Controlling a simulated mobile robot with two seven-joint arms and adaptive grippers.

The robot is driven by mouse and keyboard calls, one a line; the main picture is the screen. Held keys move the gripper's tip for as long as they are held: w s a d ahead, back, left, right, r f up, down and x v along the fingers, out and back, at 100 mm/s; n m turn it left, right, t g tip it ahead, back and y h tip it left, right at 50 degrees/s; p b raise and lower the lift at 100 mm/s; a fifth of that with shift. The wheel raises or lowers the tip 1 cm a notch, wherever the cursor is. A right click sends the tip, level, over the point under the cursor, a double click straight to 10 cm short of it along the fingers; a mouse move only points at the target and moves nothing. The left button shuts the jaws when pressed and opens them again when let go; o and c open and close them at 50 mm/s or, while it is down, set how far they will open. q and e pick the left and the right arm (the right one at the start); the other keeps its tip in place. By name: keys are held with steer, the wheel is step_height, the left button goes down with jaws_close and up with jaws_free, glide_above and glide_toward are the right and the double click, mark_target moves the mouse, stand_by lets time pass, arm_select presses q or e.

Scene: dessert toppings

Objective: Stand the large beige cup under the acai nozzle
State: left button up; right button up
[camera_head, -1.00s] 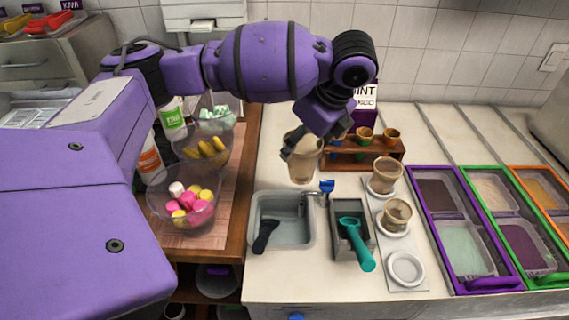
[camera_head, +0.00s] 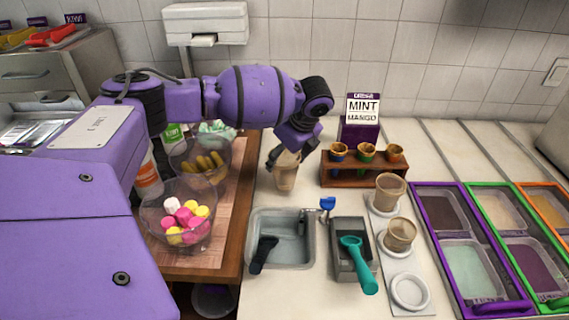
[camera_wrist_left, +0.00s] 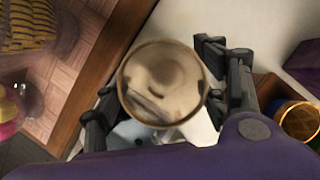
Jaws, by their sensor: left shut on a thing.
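The large beige cup (camera_head: 286,177) is a translucent cup held above the counter, just behind the sink. My left gripper (camera_head: 283,158) is shut on the cup near its upper part. In the left wrist view I look down into the cup (camera_wrist_left: 163,82), which seems empty, with the gripper's fingers (camera_wrist_left: 162,95) on both sides of it. My left gripper and forearm hide part of the cup's rim in the head view. I see no acai nozzle in either view. My right gripper is not in view.
Below the cup is a sink (camera_head: 286,215) with a dark scoop. To its right are a wooden cone rack (camera_head: 330,172), a grey bin (camera_head: 342,282) with a teal scoop, and other cups (camera_head: 390,190). Glass bowls (camera_head: 150,222) of toppings stand left.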

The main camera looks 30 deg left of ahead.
arm_select(q)
steer(key=shift+f, duration=1.05)
steer(key=shift+f, duration=0.15)
steer(key=o, duration=1.1)
steer(key=shift+c, duration=0.2)
